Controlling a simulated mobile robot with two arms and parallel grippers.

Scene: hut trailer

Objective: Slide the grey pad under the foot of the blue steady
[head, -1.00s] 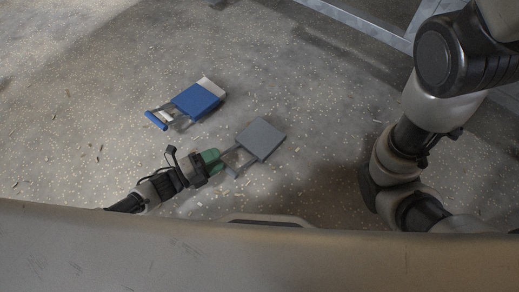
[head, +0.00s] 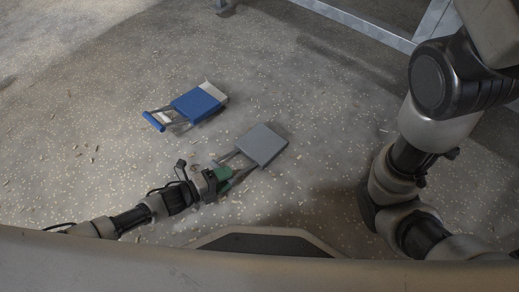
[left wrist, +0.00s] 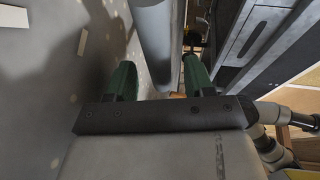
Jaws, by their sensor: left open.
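The grey pad (head: 264,144) lies flat on the floor, with a pair of thin handle rails at its lower left. My left gripper (head: 228,178) is open at the handle end of these rails. In the left wrist view, a grey bar (left wrist: 153,40), apparently the pad's handle, passes between the spread green fingers (left wrist: 158,82). A blue plate (head: 195,104) with a pale end and a blue handle bar (head: 153,122) lies flat up and left of the pad. I cannot make out a blue steady or its foot. My right gripper is out of view.
A metal frame (head: 352,24) crosses the top right, and a leg's foot (head: 224,9) stands at the top edge. Small chips litter the speckled floor. The floor between the blue plate and that foot is clear.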

